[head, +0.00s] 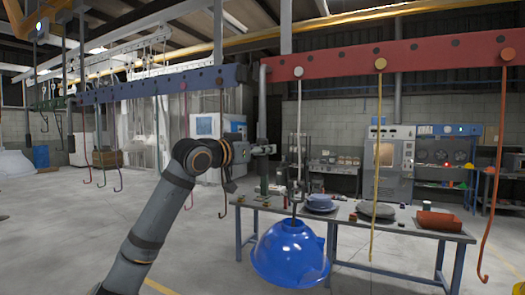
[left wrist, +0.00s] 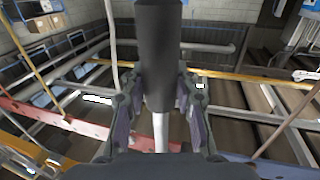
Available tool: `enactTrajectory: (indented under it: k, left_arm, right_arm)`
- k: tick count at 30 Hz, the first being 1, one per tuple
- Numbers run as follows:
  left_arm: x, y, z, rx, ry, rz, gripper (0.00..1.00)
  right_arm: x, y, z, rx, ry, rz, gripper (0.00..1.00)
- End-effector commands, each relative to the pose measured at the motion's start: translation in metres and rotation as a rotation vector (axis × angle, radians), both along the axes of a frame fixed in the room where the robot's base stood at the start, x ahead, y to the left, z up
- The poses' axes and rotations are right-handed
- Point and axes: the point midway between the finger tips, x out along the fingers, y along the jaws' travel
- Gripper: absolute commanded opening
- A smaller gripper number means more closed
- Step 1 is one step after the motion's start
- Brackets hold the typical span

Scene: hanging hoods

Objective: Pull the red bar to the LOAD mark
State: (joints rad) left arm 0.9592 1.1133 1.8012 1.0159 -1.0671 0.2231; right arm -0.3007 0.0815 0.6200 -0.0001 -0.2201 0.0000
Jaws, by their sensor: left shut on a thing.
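The red bar (head: 420,55) runs overhead across the upper right of the head view, with round knobs and hanging hooks. A grey pull rod (head: 262,105) hangs from its left end and ends in a dark handle (head: 263,180). My left gripper (head: 264,151) is shut around this dark handle, which also shows in the left wrist view (left wrist: 160,60) between the two fingers. A blue hood (head: 290,252) hangs open side down from a pale rod (head: 299,120) on the red bar. I cannot make out a LOAD mark. My right gripper is not in view.
A blue bar (head: 150,88) with several hooks is to the left of the red bar. A yellow rod (head: 376,160) and an orange hook (head: 490,190) hang on the right. A worktable (head: 400,224) with an orange bin (head: 438,221) stands behind the hood.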

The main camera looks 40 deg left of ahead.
Motion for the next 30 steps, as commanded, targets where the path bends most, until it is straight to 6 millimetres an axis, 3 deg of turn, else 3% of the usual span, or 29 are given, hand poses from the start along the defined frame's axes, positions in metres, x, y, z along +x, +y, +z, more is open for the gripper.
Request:
enactTrajectory:
  k: [2, 3, 8, 20, 30]
  left_arm:
    - [0.000, -0.001, -0.002, -0.001, 0.006, -0.003, 0.00]
    - [0.000, -0.001, -0.002, -0.001, 0.006, -0.003, 0.31]
    - [0.000, -0.001, -0.001, 0.000, 0.004, -0.003, 0.52]
    - [0.000, 0.000, 0.006, -0.002, -0.004, -0.002, 0.54]
    - [0.000, -0.002, 0.065, -0.004, -0.005, -0.007, 0.54]
  right_arm:
    - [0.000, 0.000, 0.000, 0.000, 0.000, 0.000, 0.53]
    - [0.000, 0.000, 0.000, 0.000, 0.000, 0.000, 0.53]
    - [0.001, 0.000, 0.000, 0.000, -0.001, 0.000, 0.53]
    - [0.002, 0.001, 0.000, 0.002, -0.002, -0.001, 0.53]
    - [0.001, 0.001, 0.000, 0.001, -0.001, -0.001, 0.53]
